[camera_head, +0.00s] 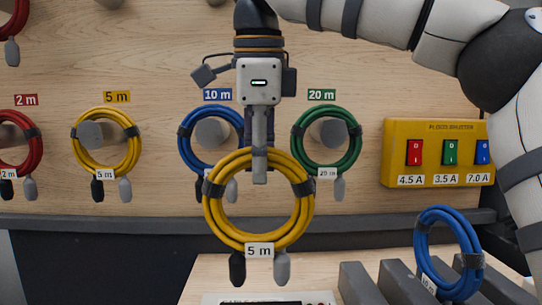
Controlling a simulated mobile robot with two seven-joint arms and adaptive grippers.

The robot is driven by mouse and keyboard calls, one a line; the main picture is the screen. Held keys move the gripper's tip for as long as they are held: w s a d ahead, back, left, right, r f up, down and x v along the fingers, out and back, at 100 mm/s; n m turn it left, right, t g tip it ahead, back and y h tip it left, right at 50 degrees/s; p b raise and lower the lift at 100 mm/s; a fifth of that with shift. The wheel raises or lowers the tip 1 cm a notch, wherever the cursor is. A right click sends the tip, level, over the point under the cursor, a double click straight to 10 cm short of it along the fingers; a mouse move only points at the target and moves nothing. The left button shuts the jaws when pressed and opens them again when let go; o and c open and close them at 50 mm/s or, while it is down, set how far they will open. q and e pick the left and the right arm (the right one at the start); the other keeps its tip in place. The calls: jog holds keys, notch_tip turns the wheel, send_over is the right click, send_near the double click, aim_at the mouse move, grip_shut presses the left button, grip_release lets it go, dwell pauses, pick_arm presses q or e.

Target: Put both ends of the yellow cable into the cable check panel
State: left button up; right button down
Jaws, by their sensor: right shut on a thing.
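My right gripper (259,170) comes down from the top and is shut on the top of a coiled yellow cable (211,222). The coil hangs upright in front of the board, with dark straps and a white 5 m tag (259,251). Its black end (237,268) and grey end (282,267) hang free at the bottom. Below them, the top of a white panel (225,299), likely the cable check panel, shows at the lower picture edge; most of it is cut off. A second yellow coil (77,157) hangs on a peg under a yellow 5 m label. My left gripper is out of view.
Red (32,162), blue (185,143) and green (357,135) coils hang on the wooden board. A yellow switch box (436,176) is mounted at right. Another blue coil (426,219) stands in a grey slotted rack (360,282) at lower right.

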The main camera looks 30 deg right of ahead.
jog(key=shift+s+f, duration=0.1)
jog(key=shift+f, duration=0.45)
jog(key=b, duration=0.1)
send_over(261, 232)
notch_tip(261, 232, down, 4)
jog(key=shift+f, duration=0.25)
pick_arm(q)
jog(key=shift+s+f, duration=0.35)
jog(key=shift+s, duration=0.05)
pick_arm(e)
jog(key=shift+f, duration=0.15)
pick_arm(q)
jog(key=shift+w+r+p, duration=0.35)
jog(key=shift+p, duration=0.1)
pick_arm(e)
jog(key=shift+f, duration=1.7)
jog(key=c, duration=1.2)
grip_release()
jog(key=shift+f, duration=0.1)
jog(key=shift+c, duration=0.2)
